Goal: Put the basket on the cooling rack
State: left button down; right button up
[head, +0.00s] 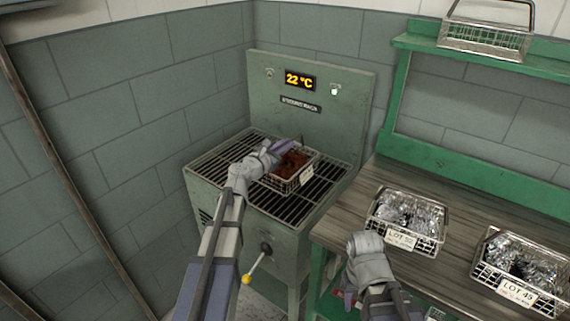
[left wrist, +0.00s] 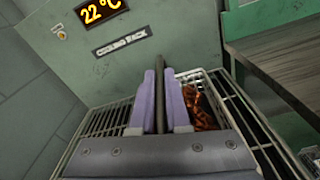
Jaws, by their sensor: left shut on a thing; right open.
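The wire basket (head: 291,180) holds reddish-brown springs and has a white tag. It is over the slats of the cooling rack (head: 222,160), at or very near their surface; I cannot tell whether it touches. My left gripper (head: 274,147) is shut on the basket's handle. In the left wrist view the dark handle bar stands between the purple fingers (left wrist: 161,98), with part of the basket (left wrist: 202,105) behind them. The fingers hide the rest of the basket there. My right gripper (head: 347,296) is open and empty beside the wooden bench's front edge.
The rack's display (head: 300,82) reads 22 °C. An empty-looking basket (head: 487,38) sits on the green shelf. A yellow-knobbed lever (head: 247,280) sticks out from the rack's front.

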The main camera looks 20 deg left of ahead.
aim_at(286, 162)
pick_arm(q)
jog(key=shift+f, duration=0.1)
notch_tip(286, 162, down, 4)
jog(key=b, duration=0.3)
jog(key=shift+b, duration=0.4)
jog(key=shift+r, duration=0.2)
jog(key=c, duration=0.9)
grip_release()
jog(key=f+p+v, duration=0.1)
jog(key=v, duration=1.1)
jog(key=shift+r, duration=0.45)
